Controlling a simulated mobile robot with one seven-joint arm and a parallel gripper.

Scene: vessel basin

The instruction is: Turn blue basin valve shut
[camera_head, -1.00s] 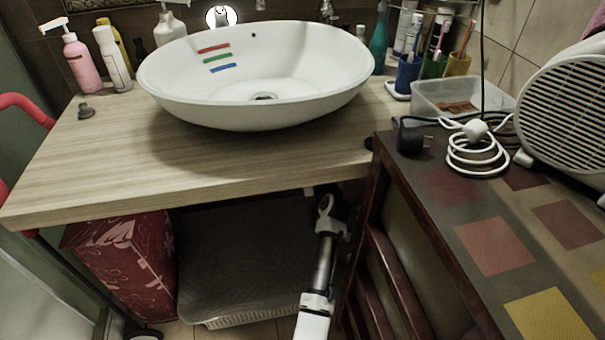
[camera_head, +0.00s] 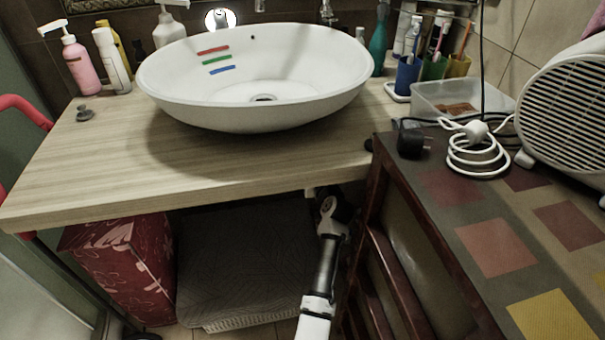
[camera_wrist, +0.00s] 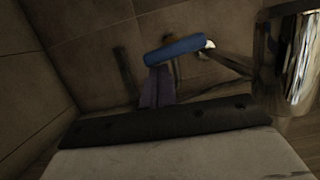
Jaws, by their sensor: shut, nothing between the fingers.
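The blue valve handle (camera_wrist: 180,49) shows in the wrist view as a short rounded bar, slightly tilted, near the upper middle. It sits beside a chrome pipe part (camera_wrist: 288,60) at the right. My gripper (camera_wrist: 157,72) is shut and empty. Its narrow fingers rise from the dark hand edge to just below the left end of the handle. I cannot tell whether they touch it. In the head view the valve and my gripper are hidden under the countertop, where my arm reaches in. The white basin (camera_head: 255,115) stands above on the countertop (camera_head: 110,160).
Under the counter are a red patterned box (camera_head: 125,265) at left and a grey-covered basket (camera_head: 245,265). A dark wooden cabinet (camera_head: 375,250) stands close to the right of my arm. Tiled walls (camera_wrist: 80,50) lie behind the valve.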

